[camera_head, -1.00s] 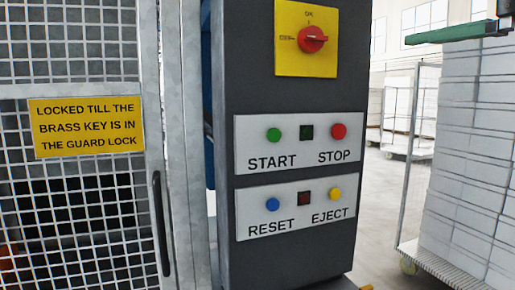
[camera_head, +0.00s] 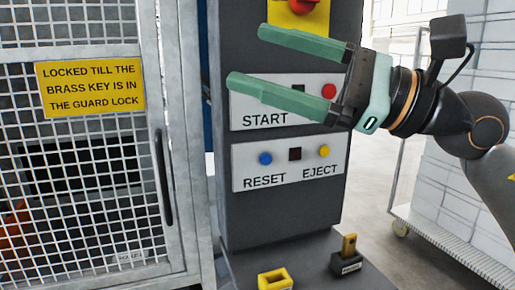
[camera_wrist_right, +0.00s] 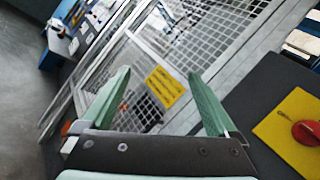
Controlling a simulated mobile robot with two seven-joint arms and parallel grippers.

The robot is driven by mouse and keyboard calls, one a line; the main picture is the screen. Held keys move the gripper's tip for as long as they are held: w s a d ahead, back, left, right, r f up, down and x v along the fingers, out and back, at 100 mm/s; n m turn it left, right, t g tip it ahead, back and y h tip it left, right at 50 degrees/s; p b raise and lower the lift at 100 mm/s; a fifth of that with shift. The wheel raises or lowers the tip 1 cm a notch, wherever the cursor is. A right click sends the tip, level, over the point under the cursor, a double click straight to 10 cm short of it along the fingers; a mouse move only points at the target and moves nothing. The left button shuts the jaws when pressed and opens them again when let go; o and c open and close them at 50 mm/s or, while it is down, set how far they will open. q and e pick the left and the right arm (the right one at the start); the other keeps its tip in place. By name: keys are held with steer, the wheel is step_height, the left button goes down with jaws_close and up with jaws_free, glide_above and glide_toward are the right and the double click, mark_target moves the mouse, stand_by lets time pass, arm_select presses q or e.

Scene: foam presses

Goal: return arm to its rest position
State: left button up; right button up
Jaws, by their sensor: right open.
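My right gripper (camera_head: 245,58) is open and empty, with green fingers pointing left. In the head view it is in front of the dark control column (camera_head: 285,215) and hides part of the START and STOP panel (camera_head: 262,120). In the right wrist view its two fingers (camera_wrist_right: 160,85) are spread apart with nothing between them. My right arm comes in from the right edge. My left gripper is not in view.
A mesh guard door (camera_head: 75,200) with a yellow sign (camera_head: 90,88) is at the left. A lower panel (camera_head: 287,165) has RESET and EJECT buttons. Below are a yellow holder (camera_head: 274,280) and a brass-coloured key (camera_head: 348,246) in a black block. A cart (camera_head: 455,245) with white stacks stands at right.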

steer(key=w+d+f+m+t+h, duration=0.4)
steer(key=m+t, duration=0.5)
steer(key=m, duration=0.7)
steer(key=w+d+f+m+t+h, duration=0.3)
steer(key=d+f+m+t, duration=0.35)
steer(key=m+t, duration=0.6)
steer(key=w+d+f+m+g+h, duration=0.2)
steer(key=d+f+m+g+h, duration=0.15)
steer(key=f+m+h, duration=0.55)
steer(key=w+d+f+m+g+h, duration=0.1)
steer(key=d+f+m+g+h, duration=0.3)
steer(key=f+m, duration=0.75)
steer(key=s+d+f+m+g+h, duration=0.1)
steer(key=s+d+f+m+g, duration=0.2)
steer(key=f, duration=0.6)
steer(key=s+f+m+g+h, duration=0.15)
steer(key=s+f+g, duration=0.25)
steer(key=f, duration=0.5)
steer(key=s+a+f+m+g+y, duration=0.15)
steer(key=s+f+g, duration=0.25)
steer(key=s+f, duration=0.45)
steer(key=s+d+f+m+g+y, duration=0.15)
steer(key=s+f+g, duration=0.3)
steer(key=s, duration=0.65)
steer(key=w+a+f+t+y+p, duration=0.1)
steer(key=w+a+f+t+p, duration=0.3)
steer(key=f, duration=0.3)
steer(key=shift+a+f+t, duration=0.2)
steer(key=shift+a+t, duration=0.6)
steer(key=shift+t, duration=0.05)
